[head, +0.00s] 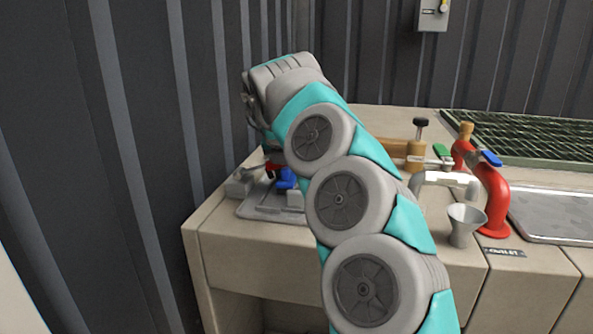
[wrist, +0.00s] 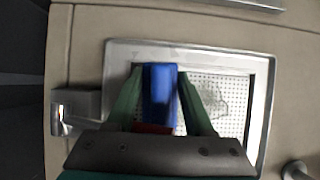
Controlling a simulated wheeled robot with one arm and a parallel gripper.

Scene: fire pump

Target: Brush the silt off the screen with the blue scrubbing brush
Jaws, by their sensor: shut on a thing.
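My gripper (wrist: 160,78) is shut on the blue scrubbing brush (wrist: 160,88), which sits between the two green fingers in the wrist view. A red part shows at the brush's near end. The brush is over the perforated screen (wrist: 236,88) in its pale metal frame; whether it touches the screen I cannot tell. A faint greyish, dark-edged patch of silt (wrist: 212,97) shows on the screen right of the fingers. In the head view the blue brush (head: 286,179) shows beside my arm, above the frame (head: 262,211). My arm hides much of the gripper there.
A metal fitting (wrist: 75,112) stands left of the frame. To the right on the counter are a grey funnel (head: 463,224), a red curved pipe (head: 494,205), a metal spout (head: 447,180) and brass valve parts (head: 415,150). A dark ribbed wall (head: 150,120) rises close on the left.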

